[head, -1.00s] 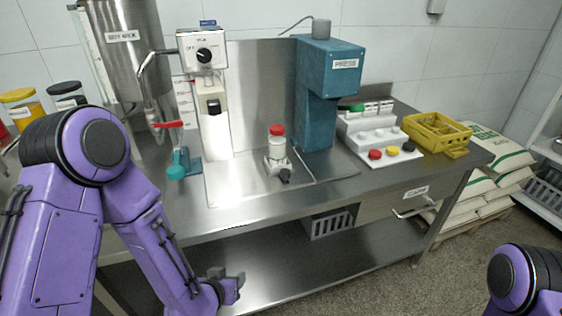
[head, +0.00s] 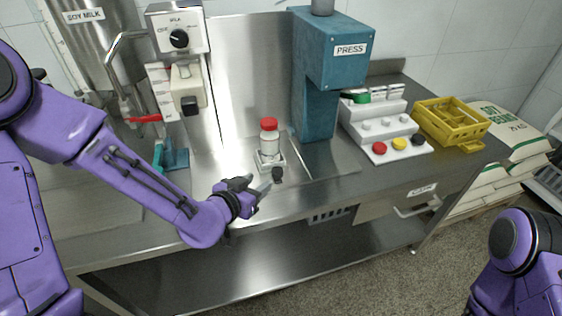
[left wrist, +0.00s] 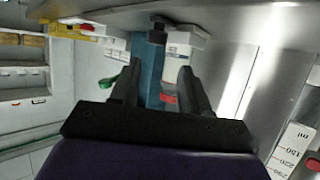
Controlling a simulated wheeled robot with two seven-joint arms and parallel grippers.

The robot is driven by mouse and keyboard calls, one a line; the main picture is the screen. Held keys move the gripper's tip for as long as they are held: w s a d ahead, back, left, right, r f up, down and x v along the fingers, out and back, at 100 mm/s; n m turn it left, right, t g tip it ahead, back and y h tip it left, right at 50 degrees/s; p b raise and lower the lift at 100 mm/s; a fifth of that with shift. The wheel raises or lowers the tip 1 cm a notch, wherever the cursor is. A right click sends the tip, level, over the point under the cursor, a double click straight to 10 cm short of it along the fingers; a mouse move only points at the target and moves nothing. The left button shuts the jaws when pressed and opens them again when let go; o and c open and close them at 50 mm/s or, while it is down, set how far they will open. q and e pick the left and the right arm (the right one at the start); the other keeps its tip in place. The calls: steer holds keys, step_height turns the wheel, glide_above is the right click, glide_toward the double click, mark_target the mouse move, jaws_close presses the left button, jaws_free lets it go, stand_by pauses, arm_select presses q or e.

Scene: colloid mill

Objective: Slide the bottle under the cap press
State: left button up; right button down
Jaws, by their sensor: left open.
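The bottle (head: 269,146) is clear and pale with a red cap. It stands upright in a small metal holder (head: 262,166) with a dark knob (head: 277,174), on the steel bench. The teal cap press (head: 328,62), labelled PRESS, stands behind and to the right of the bottle. My left gripper (head: 258,187) is open and empty in front of the holder, near the bench's front edge. Its two fingers also show apart in the left wrist view (left wrist: 160,82), with a teal shape and a red patch between them. My right gripper is out of view.
A white stepped rack (head: 376,122) with red, yellow and dark caps stands right of the press. A yellow crate (head: 448,122) is farther right. The filler head (head: 186,90) and a tap with a red handle (head: 146,118) stand left of the bottle.

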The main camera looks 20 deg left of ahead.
mark_target(276, 171)
arm_select(q)
steer(key=x, duration=0.6)
steer(key=p+x, duration=0.1)
steer(key=x, duration=0.2)
steer(key=shift+w+d+f, duration=0.1)
steer(key=shift+w+d, duration=0.15)
steer(key=shift+d, duration=0.05)
jaws_close()
